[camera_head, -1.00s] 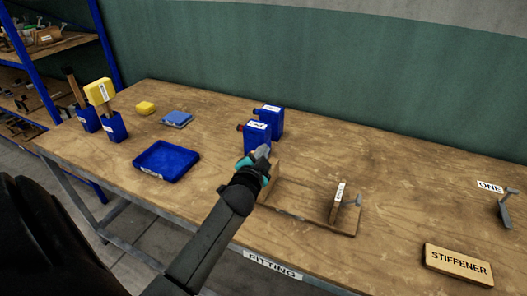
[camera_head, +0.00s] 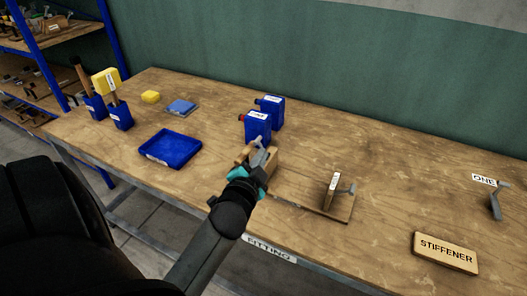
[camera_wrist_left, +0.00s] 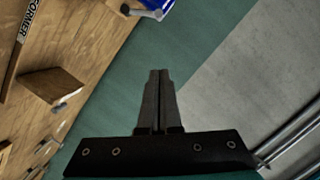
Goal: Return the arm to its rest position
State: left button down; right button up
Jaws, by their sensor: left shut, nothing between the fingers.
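My left gripper (camera_head: 262,158) reaches in from the bottom of the head view, with a teal section behind its fingers. Whether the gripper touches the press is hard to tell. My right gripper is in neither view.
Blue bottles (camera_head: 257,127) stand just behind the gripper. A blue tray (camera_head: 170,148) lies to its left, with blue holders (camera_head: 121,117) farther left. A STIFFENER block (camera_head: 445,253) and a metal clamp (camera_head: 495,203) are at right. The bench between them is clear.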

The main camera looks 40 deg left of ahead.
pick_arm(q)
jog(key=shift+d, duration=0.1)
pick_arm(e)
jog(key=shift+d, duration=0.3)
pick_arm(q)
jog(key=s+d+f+n+g+h, duration=0.1)
jog(key=s+d+f+g+h, duration=0.2)
jog(key=s+d+f+g, duration=0.45)
jog(key=s+d+f+n+g+h, duration=0.2)
jog(key=s+d+f+g+h, duration=0.15)
jog(key=s+d, duration=0.8)
jog(key=s+a+f+g+b, duration=0.1)
jog(key=s+f+b, duration=0.1)
jog(key=f, duration=1.1)
jog(key=s+f+b, duration=0.1)
jog(key=f+b, duration=0.2)
jog(key=f, duration=1)
jog(key=s+a+f+g+b, duration=0.1)
jog(key=s+a+f+b, duration=0.2)
jog(key=s+f, duration=1.2)
notch_tip(320, 180, down, 3)
jog(key=shift+s+r+m+g+b, duration=0.2)
jog(key=shift+m+g+b, duration=0.1)
jog(key=shift+b, duration=0.05)
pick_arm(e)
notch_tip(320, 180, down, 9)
